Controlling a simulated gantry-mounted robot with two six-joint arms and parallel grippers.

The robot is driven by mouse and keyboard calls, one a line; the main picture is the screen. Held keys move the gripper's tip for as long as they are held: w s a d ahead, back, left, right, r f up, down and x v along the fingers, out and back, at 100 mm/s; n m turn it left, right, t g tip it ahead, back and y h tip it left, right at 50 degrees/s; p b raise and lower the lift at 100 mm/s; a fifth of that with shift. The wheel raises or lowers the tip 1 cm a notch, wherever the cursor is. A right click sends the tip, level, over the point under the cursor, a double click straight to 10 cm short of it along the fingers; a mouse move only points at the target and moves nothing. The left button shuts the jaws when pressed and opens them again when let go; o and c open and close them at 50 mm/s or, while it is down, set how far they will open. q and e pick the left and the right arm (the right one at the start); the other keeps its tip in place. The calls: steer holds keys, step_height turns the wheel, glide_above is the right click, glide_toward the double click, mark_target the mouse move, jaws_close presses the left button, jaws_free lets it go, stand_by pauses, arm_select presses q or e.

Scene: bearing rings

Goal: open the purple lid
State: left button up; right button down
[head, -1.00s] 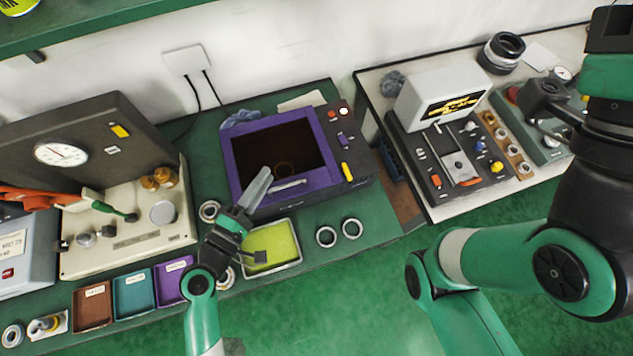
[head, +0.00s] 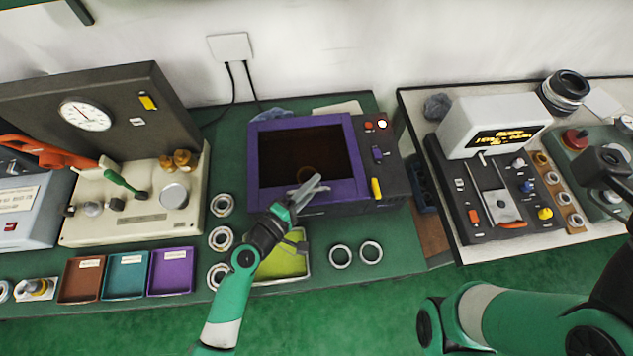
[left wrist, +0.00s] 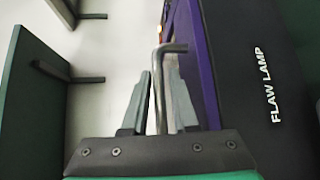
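The purple lid (head: 356,150) is a purple frame with a dark window on top of a black box, and it looks closed. A metal bar handle (head: 322,189) runs along its front edge. My left gripper (head: 306,188) is at this handle. In the left wrist view the bent handle (left wrist: 158,90) lies between the two fingers of my left gripper (left wrist: 160,80), with narrow gaps beside it; firm contact does not show. The purple lid's edge (left wrist: 198,65) is just to the right. My right gripper's fingertips are not visible.
The box's control panel (head: 378,155) has buttons and a yellow switch. A green-lined tray (head: 307,262) is under my left arm. Loose rings (head: 340,256) lie in front. Coloured trays (head: 125,275) stand left, beside a gauge machine (head: 125,190).

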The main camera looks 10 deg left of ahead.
arm_select(q)
steer(key=shift+x, duration=0.9)
jaws_close()
stand_by(0.8)
